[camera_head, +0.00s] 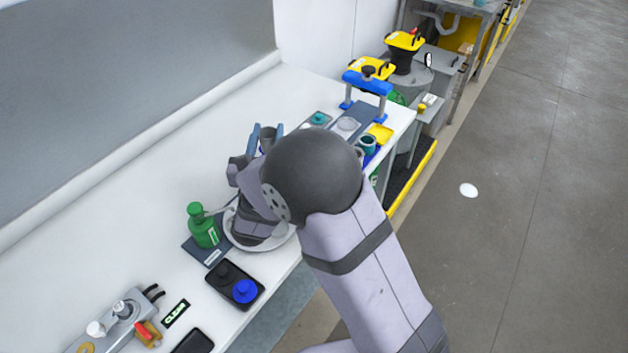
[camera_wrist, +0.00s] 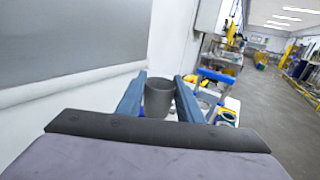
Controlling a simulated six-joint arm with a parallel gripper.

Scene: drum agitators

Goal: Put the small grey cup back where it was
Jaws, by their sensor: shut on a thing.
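The small grey cup (camera_wrist: 158,98) is between the two blue fingers of my gripper (camera_wrist: 160,82) in the wrist view. It looks upright, with its open rim at the top. My gripper is shut on it. In the head view my gripper (camera_head: 263,140) is over the white bench, left of the dark round joint of my arm. The cup is largely hidden there by the gripper and wrist.
A green bottle (camera_head: 203,227) and a white dish (camera_head: 285,232) stand on the bench near my arm. A black tray (camera_head: 220,290) with a blue knob lies in front. A blue frame (camera_head: 367,84), yellow tray (camera_head: 380,133) and teal-topped cup (camera_head: 367,146) are at the far end.

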